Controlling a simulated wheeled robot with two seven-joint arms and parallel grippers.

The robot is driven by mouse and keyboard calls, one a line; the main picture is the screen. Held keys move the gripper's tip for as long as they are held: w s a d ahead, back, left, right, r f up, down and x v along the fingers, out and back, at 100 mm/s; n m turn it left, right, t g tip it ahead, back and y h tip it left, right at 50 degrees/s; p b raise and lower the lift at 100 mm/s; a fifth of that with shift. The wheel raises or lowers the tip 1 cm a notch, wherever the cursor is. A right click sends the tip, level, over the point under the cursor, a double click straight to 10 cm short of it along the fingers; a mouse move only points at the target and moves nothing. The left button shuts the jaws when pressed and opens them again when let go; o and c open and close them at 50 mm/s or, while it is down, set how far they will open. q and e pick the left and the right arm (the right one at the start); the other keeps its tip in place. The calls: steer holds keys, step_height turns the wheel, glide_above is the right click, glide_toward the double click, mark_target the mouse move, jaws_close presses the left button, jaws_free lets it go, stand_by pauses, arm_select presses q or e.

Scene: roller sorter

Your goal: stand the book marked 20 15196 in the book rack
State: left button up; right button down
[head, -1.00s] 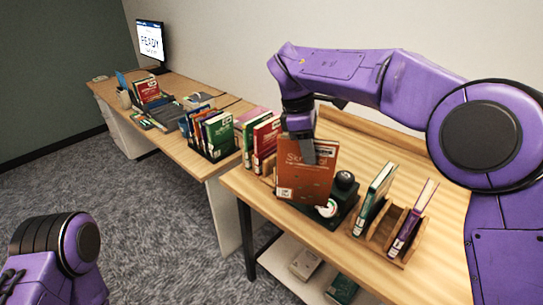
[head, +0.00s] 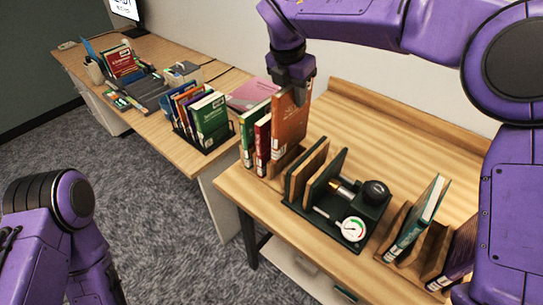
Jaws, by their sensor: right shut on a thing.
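An orange-brown book (head: 291,122) is held upright by my right gripper (head: 298,88), which is shut on its top edge. Its marking is too small to read. The book is just right of a red book (head: 262,143) and a green book (head: 247,133), which stand in a wooden book rack (head: 284,161) at the table's left end. The held book's lower end is at the rack; I cannot tell whether it rests on the rack's base. My left gripper is out of view.
A dark device with a dial gauge (head: 353,229) and upright panels stands right of the rack. A second wooden rack (head: 405,250) holds a green-and-white book (head: 418,218) and a purple book (head: 460,250). A desk (head: 150,60) with a black book holder (head: 215,147) stands at the left.

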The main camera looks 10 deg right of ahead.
mark_target(294, 115)
steer(key=f, duration=0.2)
steer(key=s+f+p, duration=0.1)
steer(key=f, duration=0.2)
steer(key=shift+f+p, duration=0.15)
steer(key=shift+p, duration=0.15)
steer(key=x, duration=0.2)
steer(key=a+p+x, duration=0.1)
steer(key=x, duration=0.1)
steer(key=shift+d+f, duration=0.15)
steer(key=shift+f, duration=0.2)
steer(key=shift+s, duration=0.15)
steer(key=shift+f, duration=0.1)
steer(key=c, duration=0.9)
jaws_free()
steer(key=shift+c, duration=0.2)
